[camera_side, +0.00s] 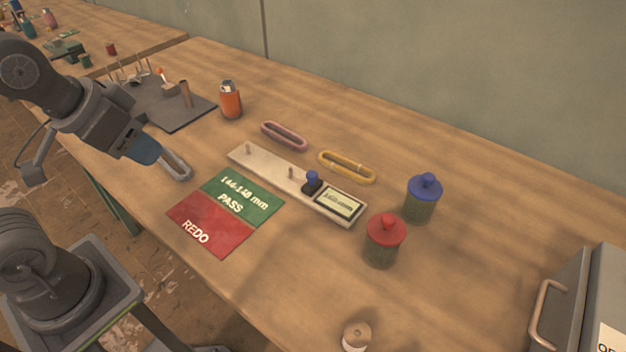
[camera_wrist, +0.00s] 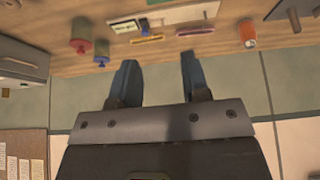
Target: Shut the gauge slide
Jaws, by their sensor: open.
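The gauge (camera_side: 268,165) is a long pale plate lying on the bench, with one peg (camera_side: 247,149) near its left end and a second peg (camera_side: 291,172) toward its middle. A dark slide with a blue knob (camera_side: 312,178) sits just right of the second peg, beside a lit display (camera_side: 340,202) whose digits are too small to read surely. The two pegs stand well apart. The gauge also shows at the top of the wrist view (camera_wrist: 185,14). My gripper (camera_side: 183,170) is open and empty, above the bench left of the gauge; its fingers also show in the wrist view (camera_wrist: 160,75).
A pink loop (camera_side: 284,136) and a yellow loop (camera_side: 346,167) lie behind the gauge. Blue-lidded (camera_side: 421,200) and red-lidded (camera_side: 383,242) jars stand at its right. A green-and-red mat (camera_side: 226,215) lies in front. An orange canister (camera_side: 230,100) and dark tray (camera_side: 190,118) are behind.

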